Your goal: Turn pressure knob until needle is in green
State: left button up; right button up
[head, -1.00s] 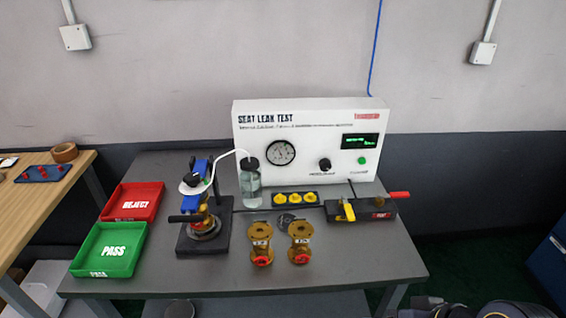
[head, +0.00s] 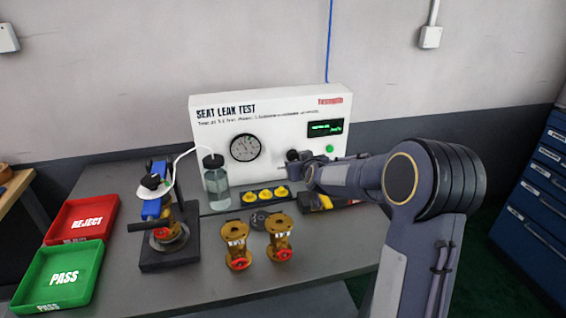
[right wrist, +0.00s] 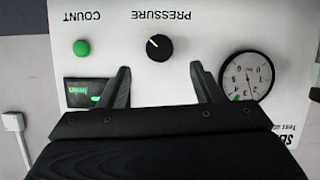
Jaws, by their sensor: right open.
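The white seat leak test panel (head: 215,128) stands at the back of the table. The black pressure knob (right wrist: 159,47) has a pale pointer mark. In the head view the knob (head: 292,155) is partly covered by my right arm. My right gripper (right wrist: 161,68) is open, its fingers pointing at the panel, one to each side below the knob in the wrist picture, not closed on it. My left gripper is not in view.
A green button (right wrist: 81,47) and a display (right wrist: 88,92) sit beside the knob. On the table are a bottle (head: 216,182), yellow parts in a tray (head: 244,202), two brass valves (head: 236,246), a clamp stand (head: 170,250), and red (head: 72,205) and green (head: 90,285) trays.

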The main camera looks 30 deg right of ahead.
aim_at(294, 158)
jog(key=x, duration=0.7)
jog(key=shift+w, duration=0.15)
jog(key=shift+f, duration=0.1)
jog(key=c, duration=1)
